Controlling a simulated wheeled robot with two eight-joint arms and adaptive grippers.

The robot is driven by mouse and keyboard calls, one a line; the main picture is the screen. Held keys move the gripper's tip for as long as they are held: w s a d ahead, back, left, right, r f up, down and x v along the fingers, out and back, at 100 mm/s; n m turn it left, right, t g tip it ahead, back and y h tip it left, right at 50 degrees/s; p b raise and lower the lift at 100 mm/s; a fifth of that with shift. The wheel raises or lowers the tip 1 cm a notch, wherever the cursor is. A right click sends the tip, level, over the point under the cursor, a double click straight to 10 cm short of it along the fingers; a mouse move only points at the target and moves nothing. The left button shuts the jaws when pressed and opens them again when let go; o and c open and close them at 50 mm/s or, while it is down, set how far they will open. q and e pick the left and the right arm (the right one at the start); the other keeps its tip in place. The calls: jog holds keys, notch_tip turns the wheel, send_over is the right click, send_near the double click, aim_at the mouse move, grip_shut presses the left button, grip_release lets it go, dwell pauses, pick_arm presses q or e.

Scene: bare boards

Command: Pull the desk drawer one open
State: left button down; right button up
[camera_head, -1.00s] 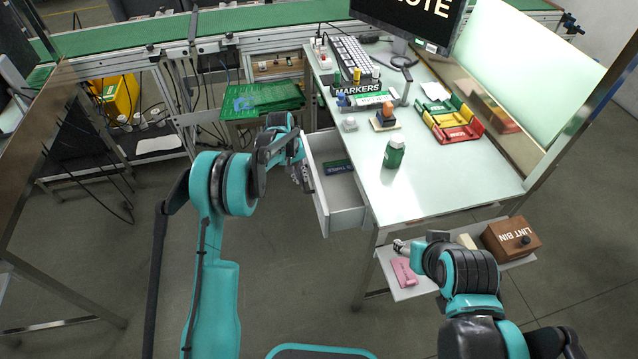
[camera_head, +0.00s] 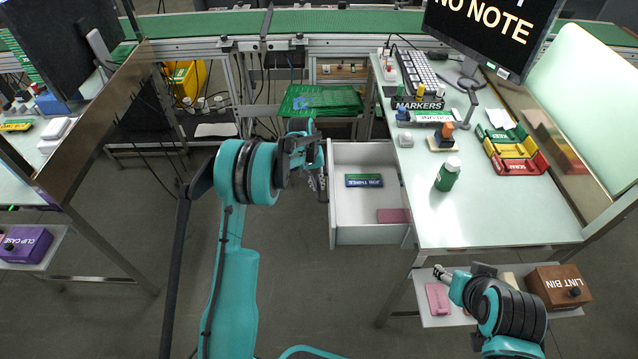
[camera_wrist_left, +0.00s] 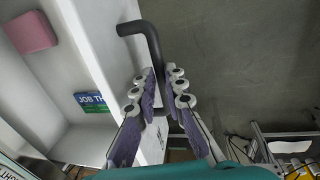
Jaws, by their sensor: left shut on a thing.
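The white desk drawer (camera_head: 368,235) stands pulled out from the left side of the desk (camera_head: 500,215). Inside it lie a green and blue block (camera_head: 364,181) lettered "JOB" and a pink block (camera_head: 393,215). In the left wrist view the drawer's front (camera_wrist_left: 95,45) carries a dark bar handle (camera_wrist_left: 140,28). My left gripper (camera_head: 318,180) is at the drawer front, its purple-padded fingers (camera_wrist_left: 160,95) on either side of the handle, shut on it. My right gripper (camera_head: 440,272) is by the low shelf at the lower right; its fingertips are too small to judge.
A green bottle (camera_head: 447,174), a marker box (camera_head: 419,104) and coloured trays (camera_head: 515,150) stand on the desk. A brown lint bin (camera_head: 560,287) and a pink block (camera_head: 437,298) sit on the low shelf (camera_head: 455,319). The floor left of the drawer is clear.

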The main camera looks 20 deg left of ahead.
pick_arm(q)
jog(key=c, duration=1.9)
grip_release()
jog(key=shift+o, duration=0.2)
notch_tip(320, 180, up, 12)
jog(key=a, duration=0.2)
jog(key=shift+s, duration=0.35)
jog(key=shift+f, duration=0.15)
